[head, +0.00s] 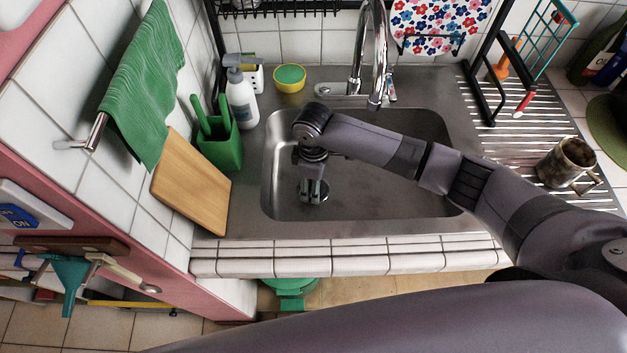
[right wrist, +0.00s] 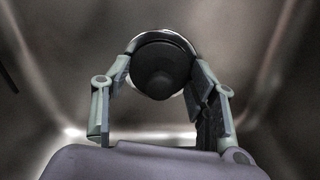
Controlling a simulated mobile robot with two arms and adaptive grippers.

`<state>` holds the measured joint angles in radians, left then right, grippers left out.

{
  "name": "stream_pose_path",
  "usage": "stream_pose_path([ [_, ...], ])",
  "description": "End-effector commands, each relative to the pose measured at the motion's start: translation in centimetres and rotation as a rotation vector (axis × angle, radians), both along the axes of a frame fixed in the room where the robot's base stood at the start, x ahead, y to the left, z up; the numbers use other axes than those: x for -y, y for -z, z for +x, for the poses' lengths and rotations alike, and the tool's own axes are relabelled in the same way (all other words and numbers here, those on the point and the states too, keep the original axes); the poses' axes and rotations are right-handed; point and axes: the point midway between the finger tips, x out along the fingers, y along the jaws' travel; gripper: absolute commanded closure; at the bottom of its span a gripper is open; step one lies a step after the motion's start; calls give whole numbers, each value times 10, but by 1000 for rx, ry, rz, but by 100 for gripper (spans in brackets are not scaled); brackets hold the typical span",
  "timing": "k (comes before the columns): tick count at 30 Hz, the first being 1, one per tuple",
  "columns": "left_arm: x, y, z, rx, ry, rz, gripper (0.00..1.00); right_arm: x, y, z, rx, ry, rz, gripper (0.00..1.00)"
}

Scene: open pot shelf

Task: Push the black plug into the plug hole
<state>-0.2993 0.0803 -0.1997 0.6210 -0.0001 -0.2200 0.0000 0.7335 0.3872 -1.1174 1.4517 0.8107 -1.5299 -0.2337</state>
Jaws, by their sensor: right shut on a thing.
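The black plug (right wrist: 160,68) is round with a raised knob in its middle, and it sits between the two fingers of my right gripper (right wrist: 160,80). A bright metal ring (right wrist: 186,46) of the plug hole shows around part of the plug's edge. I cannot tell how deep the plug sits in the hole. In the head view my right gripper (head: 314,190) points down into the left part of the steel sink (head: 390,208), and its fingers are at the plug hole (head: 320,197). My left gripper is not in view.
The sink walls surround the gripper closely on its left. The chrome faucet (head: 371,60) stands behind the sink. A soap bottle (head: 241,95), a green utensil holder (head: 221,146) and a wooden board (head: 191,184) stand to the left. A mug (head: 566,163) is on the drainer.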

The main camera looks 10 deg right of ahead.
Motion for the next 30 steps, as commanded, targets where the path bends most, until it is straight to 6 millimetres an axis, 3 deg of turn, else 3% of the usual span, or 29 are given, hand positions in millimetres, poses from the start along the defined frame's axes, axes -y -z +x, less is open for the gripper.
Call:
stream_pose_path([
  [11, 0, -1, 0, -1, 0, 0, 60, 0, 4, 0, 0, 0, 0, 74],
  [12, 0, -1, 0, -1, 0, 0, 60, 0, 5, 0, 0, 0, 0, 45],
  [22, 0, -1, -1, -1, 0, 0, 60, 0, 5, 0, 0, 0, 0, 23],
  [30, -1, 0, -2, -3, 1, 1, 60, 0, 5, 0, 0, 0, 0, 23],
])
